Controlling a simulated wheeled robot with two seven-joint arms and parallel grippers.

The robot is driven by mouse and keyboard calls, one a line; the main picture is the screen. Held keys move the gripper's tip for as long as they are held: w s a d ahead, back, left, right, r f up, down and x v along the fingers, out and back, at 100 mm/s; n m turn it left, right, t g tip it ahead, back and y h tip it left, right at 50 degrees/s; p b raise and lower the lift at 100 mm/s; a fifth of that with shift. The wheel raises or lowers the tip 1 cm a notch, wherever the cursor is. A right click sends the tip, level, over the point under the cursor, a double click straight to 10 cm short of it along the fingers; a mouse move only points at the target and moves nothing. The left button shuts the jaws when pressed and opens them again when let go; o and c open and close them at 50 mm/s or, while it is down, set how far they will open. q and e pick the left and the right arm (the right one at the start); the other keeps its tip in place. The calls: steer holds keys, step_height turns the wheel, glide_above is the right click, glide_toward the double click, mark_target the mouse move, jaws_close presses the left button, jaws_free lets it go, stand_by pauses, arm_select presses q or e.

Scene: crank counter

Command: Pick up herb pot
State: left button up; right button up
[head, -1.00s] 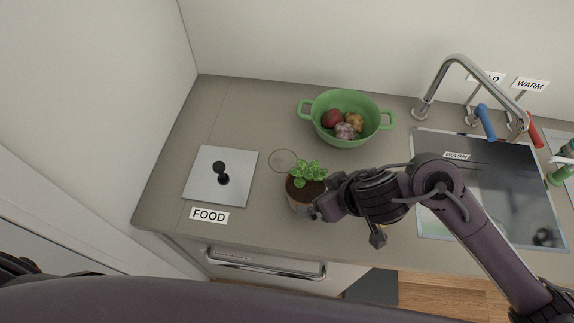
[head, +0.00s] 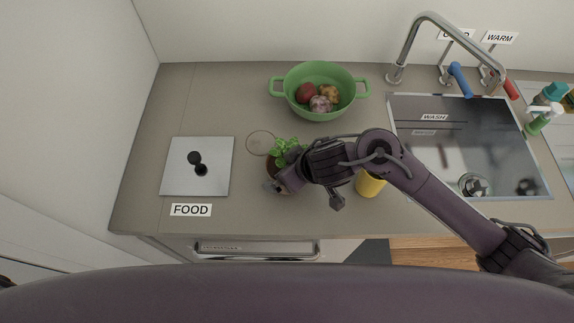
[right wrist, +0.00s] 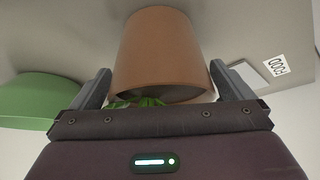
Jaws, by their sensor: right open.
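The herb pot is a brown pot with a leafy green plant (head: 284,149). It stands on the counter, partly hidden behind my right gripper (head: 276,187) in the head view. In the right wrist view the brown pot (right wrist: 160,50) fills the upper middle, with a bit of green leaf below it. My right gripper (right wrist: 160,88) is open, with one finger on each side of the pot. Small gaps seem to show between fingers and pot; I cannot tell whether either finger touches it. My left gripper is not in view.
A green colander (head: 320,110) with vegetables stands behind the pot. A metal plate with a black knob (head: 212,180) lies left, by the FOOD label (head: 191,210). A yellow object (head: 370,186) stands under my right arm. The sink (head: 460,125) and tap are on the right.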

steer(key=c, duration=0.9)
steer(key=shift+c, duration=0.8)
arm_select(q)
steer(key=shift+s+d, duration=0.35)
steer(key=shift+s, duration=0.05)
arm_select(e)
steer(key=shift+r, duration=0.1)
arm_select(q)
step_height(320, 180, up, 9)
steer(key=p, duration=0.9)
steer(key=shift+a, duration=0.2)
arm_select(e)
step_height(320, 180, up, 20)
